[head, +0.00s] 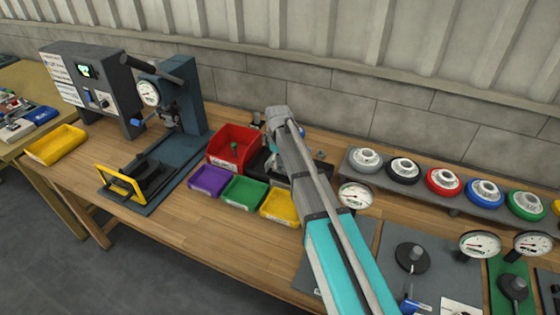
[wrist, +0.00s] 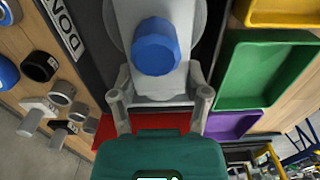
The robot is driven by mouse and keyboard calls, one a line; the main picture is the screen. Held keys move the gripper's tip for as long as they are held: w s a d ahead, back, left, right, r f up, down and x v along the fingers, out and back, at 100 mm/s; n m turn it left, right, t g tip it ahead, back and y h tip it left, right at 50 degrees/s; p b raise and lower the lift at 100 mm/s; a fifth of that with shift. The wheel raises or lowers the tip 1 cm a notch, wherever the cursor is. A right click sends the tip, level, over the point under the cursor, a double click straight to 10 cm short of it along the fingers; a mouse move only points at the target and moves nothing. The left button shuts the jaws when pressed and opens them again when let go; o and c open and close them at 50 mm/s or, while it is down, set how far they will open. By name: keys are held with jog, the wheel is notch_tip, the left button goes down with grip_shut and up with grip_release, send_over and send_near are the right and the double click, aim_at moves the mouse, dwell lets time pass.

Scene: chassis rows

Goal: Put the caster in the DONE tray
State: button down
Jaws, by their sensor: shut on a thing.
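The caster (wrist: 157,88), a light grey body with a blue round part (wrist: 157,45) on it, is between my gripper's fingers in the wrist view. My gripper (wrist: 161,97) is shut on it, one finger on each side. The black DONE tray (wrist: 68,58), with a white DONE label, lies below and behind the caster in the wrist view. Whether the caster touches the tray floor, I cannot tell.
A red bin (head: 233,146) and purple (head: 207,180), green (head: 243,193) and yellow (head: 279,207) trays stand close to the DONE tray. A press (head: 175,110) is at left. A rack of coloured wheels (head: 445,181) and dial gauges (head: 480,244) are at right. Loose metal parts (wrist: 60,93) lie beside the tray.

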jog(key=shift+f+b, duration=1.35)
jog(key=shift+f, duration=0.1)
grip_release()
dwell(0.3)
jog(key=shift+r, duration=0.1)
